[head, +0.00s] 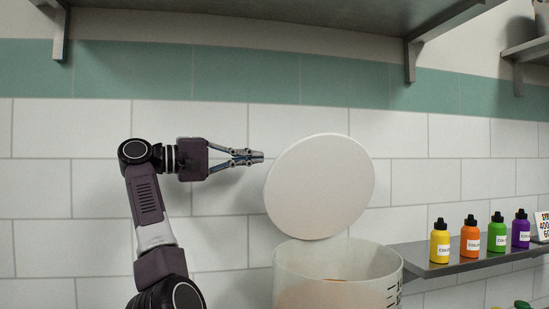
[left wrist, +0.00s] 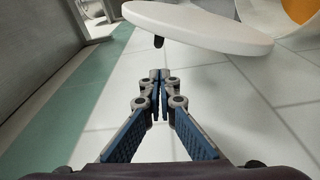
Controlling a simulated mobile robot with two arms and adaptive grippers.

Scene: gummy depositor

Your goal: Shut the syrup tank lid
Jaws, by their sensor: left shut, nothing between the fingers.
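The syrup tank (head: 338,262) is a pale, see-through round vessel with dark marks on its right side and an orange-tan content low inside. Its lid (head: 320,187) is a white disc standing open, tilted up above the tank's back rim. My left gripper (head: 262,156) is shut and empty, just left of the lid's upper left edge in the head view. In the left wrist view, the shut fingers (left wrist: 159,76) point toward the lid (left wrist: 200,25), which spans the top. A small dark piece shows under the lid there. Whether the fingertips touch the lid I cannot tell. My right gripper is not in view.
A grey shelf (head: 440,266) right of the tank holds yellow (head: 439,243), orange (head: 470,241), green and purple bottles and a small sign (head: 541,226). An upper shelf (head: 260,12) hangs overhead on brackets. A tiled wall stands behind.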

